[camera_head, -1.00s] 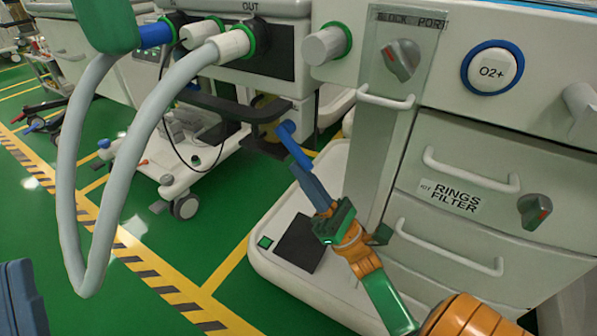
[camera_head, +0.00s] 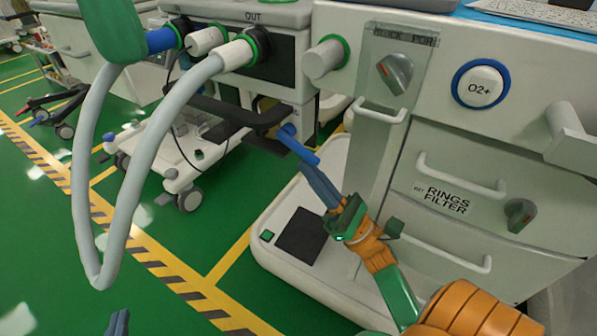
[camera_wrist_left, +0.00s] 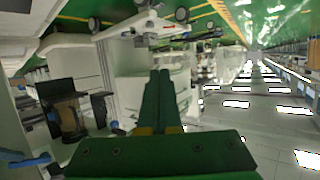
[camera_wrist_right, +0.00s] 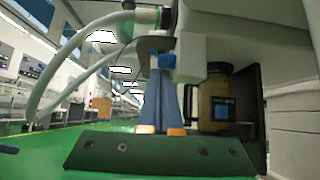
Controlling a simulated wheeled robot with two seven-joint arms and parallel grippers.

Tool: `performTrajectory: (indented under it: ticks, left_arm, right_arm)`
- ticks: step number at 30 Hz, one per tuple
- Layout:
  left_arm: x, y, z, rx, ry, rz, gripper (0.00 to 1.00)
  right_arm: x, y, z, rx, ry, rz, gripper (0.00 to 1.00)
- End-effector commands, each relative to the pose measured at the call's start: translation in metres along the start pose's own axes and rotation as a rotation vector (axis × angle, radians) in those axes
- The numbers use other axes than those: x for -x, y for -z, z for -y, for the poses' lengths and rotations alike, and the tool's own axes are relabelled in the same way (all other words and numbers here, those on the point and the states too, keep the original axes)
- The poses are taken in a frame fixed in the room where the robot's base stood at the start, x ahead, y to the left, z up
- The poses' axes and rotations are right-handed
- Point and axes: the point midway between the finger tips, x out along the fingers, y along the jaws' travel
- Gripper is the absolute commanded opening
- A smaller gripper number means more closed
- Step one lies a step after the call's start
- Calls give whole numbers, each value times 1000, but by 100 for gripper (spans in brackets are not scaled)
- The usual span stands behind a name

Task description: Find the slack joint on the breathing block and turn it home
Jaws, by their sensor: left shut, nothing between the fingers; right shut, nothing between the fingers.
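The breathing block (camera_head: 274,68), marked OUT, is at the upper middle of the head view. Joints on its front include a blue one (camera_head: 161,40), a white one (camera_head: 203,41) and a white hose end (camera_head: 236,54) at a green ring. I cannot tell which is slack. A bright blue bar (camera_head: 297,145) sticks out below the block. My right gripper (camera_head: 308,168) is shut and empty, its tips beside the bar; contact is unclear. The bar also shows in the right wrist view (camera_wrist_right: 167,61). My left gripper (camera_head: 120,315) is shut and empty at the bottom edge.
A pale hose (camera_head: 90,262) loops down at the left. The drawer cart (camera_head: 440,150) stands at the right, with a dial (camera_head: 394,74), a blue-ringed O2+ button (camera_head: 479,87) and handles. A gold canister (camera_wrist_right: 217,103) stands right of my right fingers. Green floor is clear at lower left.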

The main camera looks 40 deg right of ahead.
Motion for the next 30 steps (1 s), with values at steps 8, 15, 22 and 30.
performTrajectory:
  ticks: [8, 15, 22, 30]
  left_arm:
    - [3, -21, 2, 4, 4, 109, 0]
    - [6, -31, 3, 6, 6, 161, 0]
    - [6, -34, 3, 6, 6, 173, 0]
    - [6, -33, 3, 7, 6, 172, 0]
  right_arm:
    - [-1, -8, 0, 0, -1, 4, 0]
    - [-1, -10, 0, 0, -1, 4, 0]
    - [-1, -11, 0, -1, -1, 4, 0]
    - [-1, -11, 0, -1, -1, 4, 0]
